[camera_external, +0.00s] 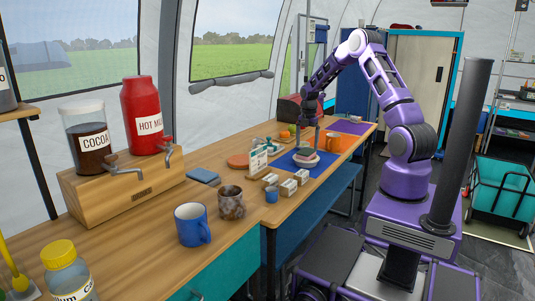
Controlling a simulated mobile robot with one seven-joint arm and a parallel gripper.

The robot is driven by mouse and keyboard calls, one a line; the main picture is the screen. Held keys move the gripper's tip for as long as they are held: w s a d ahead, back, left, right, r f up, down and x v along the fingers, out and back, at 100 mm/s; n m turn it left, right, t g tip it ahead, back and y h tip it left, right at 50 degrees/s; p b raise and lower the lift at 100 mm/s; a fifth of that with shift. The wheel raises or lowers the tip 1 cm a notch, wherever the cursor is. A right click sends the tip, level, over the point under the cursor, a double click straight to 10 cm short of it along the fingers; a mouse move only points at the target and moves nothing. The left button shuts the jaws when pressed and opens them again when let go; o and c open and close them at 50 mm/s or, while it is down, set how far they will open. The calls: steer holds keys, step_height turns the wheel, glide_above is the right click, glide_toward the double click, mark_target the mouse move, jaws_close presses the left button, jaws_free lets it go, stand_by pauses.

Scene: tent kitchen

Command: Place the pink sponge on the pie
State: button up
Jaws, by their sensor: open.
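A small pinkish block, which looks like the pink sponge (306,152), shows low between my gripper's fingers. It appears to sit on a pale round thing, likely the pie (304,162), on a blue mat. The view is small, so exact contact between them is hard to tell. My gripper (307,146) points down over them with its fingers apart, one on each side of the pinkish block. The fingers partly hide both things.
The wooden counter (130,246) holds a blue mug (191,225), a brown mug (231,203), several small white boxes (289,187) and a small sign (257,162) near the mat. Drink dispensers (141,116) stand at left.

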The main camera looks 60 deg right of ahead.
mark_target(306, 151)
step_height(306, 151, up, 8)
steer(key=p, duration=0.1)
steer(key=shift+r, duration=0.2)
stand_by(0.4)
